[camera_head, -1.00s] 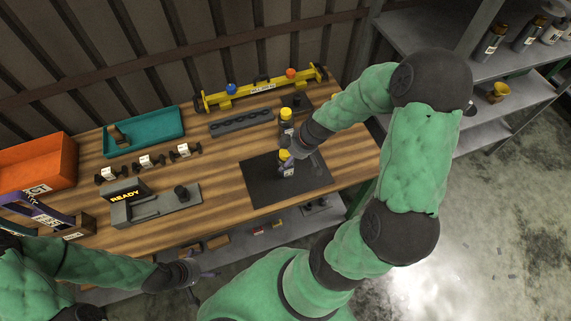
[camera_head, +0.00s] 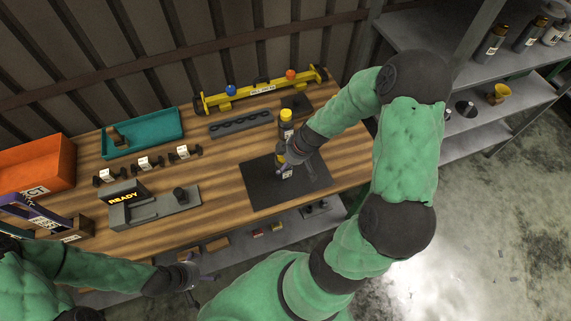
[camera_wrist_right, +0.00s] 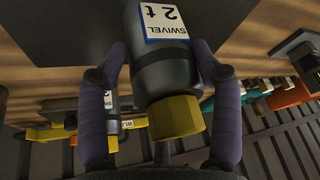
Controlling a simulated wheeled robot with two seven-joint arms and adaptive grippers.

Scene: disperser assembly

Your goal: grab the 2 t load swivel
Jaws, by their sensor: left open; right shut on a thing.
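The 2 t load swivel (camera_wrist_right: 165,70) is a dark grey cylinder with a yellow end and a white-and-blue label reading "SWIVEL 2 t". In the head view the swivel (camera_head: 287,173) is at the black mat (camera_head: 262,189), partly hidden by my right gripper (camera_head: 292,157). In the right wrist view my right gripper (camera_wrist_right: 160,48) is shut on the swivel, a purple finger on each side. I cannot tell whether the swivel touches the mat. My left gripper (camera_head: 192,278) is open and empty, in front of the bench.
A similar yellow-topped cylinder (camera_head: 286,127) stands just behind. A grey fixture with a READY sign (camera_head: 124,198), a teal tray (camera_head: 150,146), an orange bin (camera_head: 38,165) and a yellow beam (camera_head: 260,88) are on the bench. The mat's front part is bare.

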